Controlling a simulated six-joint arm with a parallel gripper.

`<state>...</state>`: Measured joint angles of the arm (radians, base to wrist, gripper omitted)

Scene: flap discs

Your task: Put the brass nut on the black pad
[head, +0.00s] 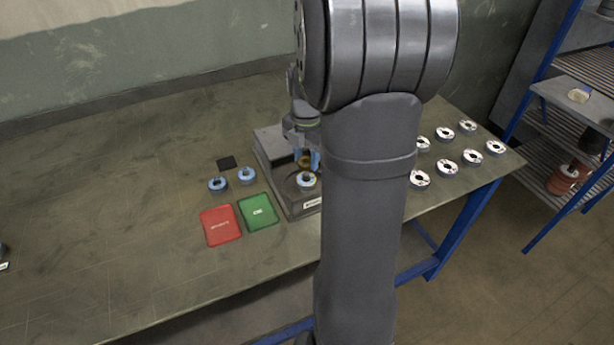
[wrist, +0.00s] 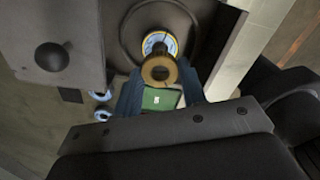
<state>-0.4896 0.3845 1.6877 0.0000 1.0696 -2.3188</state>
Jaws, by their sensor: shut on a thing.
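The brass nut (head: 304,161) is between the blue fingertips of my gripper (head: 307,159), which is shut on it above the grey fixture. In the wrist view the brass nut (wrist: 159,71) shows as a ring, with a blue-and-white disc (wrist: 158,43) beyond it. The black pad (head: 226,162) lies bare on the table, left of the fixture and apart from my gripper. It also shows as a small dark square in the wrist view (wrist: 70,95). My arm hides part of the fixture's right side in the head view.
The grey fixture (head: 270,160) holds a disc (head: 306,181). Two blue discs (head: 217,184) (head: 247,175) lie near the pad. A red mat (head: 220,226) and a green mat (head: 258,212) lie in front. Several white discs (head: 447,168) stand right. The table's left is mostly clear.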

